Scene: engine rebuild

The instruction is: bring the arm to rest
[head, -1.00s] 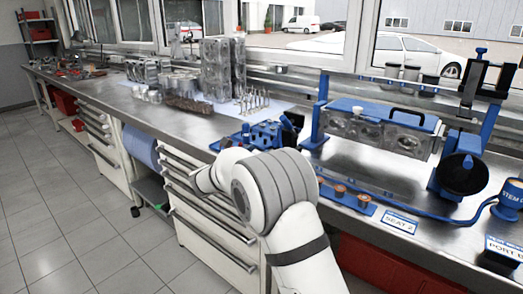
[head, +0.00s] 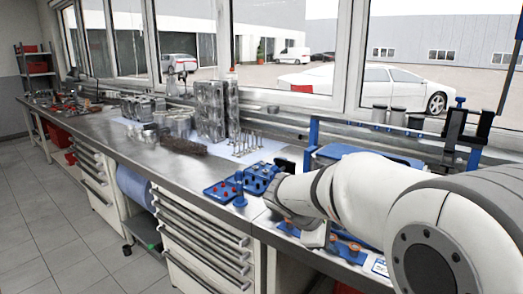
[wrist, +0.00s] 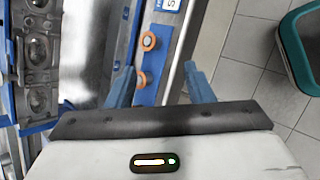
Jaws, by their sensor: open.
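My gripper (wrist: 159,68) shows in the wrist view with two blue fingers spread wide apart and nothing between them. It hangs over the front edge of the bench, beside a blue strip (wrist: 150,62) that carries copper-coloured rings (wrist: 148,41). In the head view my arm (head: 370,190) reaches in from the right and bends down at the wrist over the bench front. The fingertips cannot be made out in the head view. The arm hides much of the blue fixture behind it and part of the strip.
A blue tray with red pins (head: 222,191) lies left of my wrist. Engine blocks (head: 212,108) and upright valves (head: 243,143) stand farther along the bench (head: 150,165). Drawers (head: 200,245) are below. A teal-rimmed bin (wrist: 292,60) stands on the floor. The tiled floor (head: 50,235) at left is clear.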

